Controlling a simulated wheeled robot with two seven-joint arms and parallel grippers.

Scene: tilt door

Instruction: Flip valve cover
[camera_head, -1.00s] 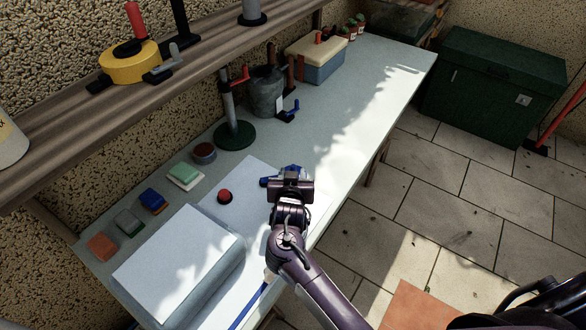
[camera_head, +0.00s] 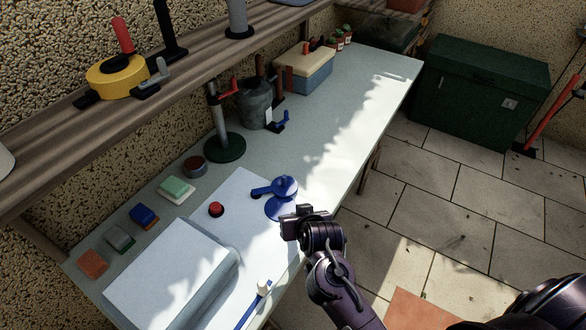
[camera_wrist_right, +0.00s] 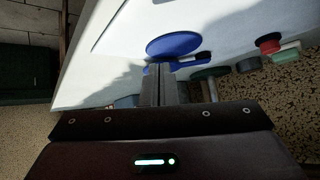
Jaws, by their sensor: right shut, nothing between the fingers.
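The blue valve piece (camera_head: 285,186) sits on a pale flat panel on the workbench. It shows a rounded top, a short lever (camera_head: 262,191) out to the left, and a round disc (camera_head: 279,209) lower down. I cannot tell which of these parts is the cover. In the right wrist view a blue disc (camera_wrist_right: 174,45) lies just beyond my fingertips, with a blue handle (camera_wrist_right: 190,63) beside it. My right gripper (camera_head: 293,223) is shut and empty, just right of and below the blue piece, seemingly apart from it. My left gripper is not in view.
A red button (camera_head: 216,209) is left of the valve piece. A white-topped box (camera_head: 165,275) and a blue-handled tool (camera_head: 256,300) lie nearer. A stand with a dark green base (camera_head: 225,148) and a grey bucket (camera_head: 256,105) stand behind. The bench's far right is clear.

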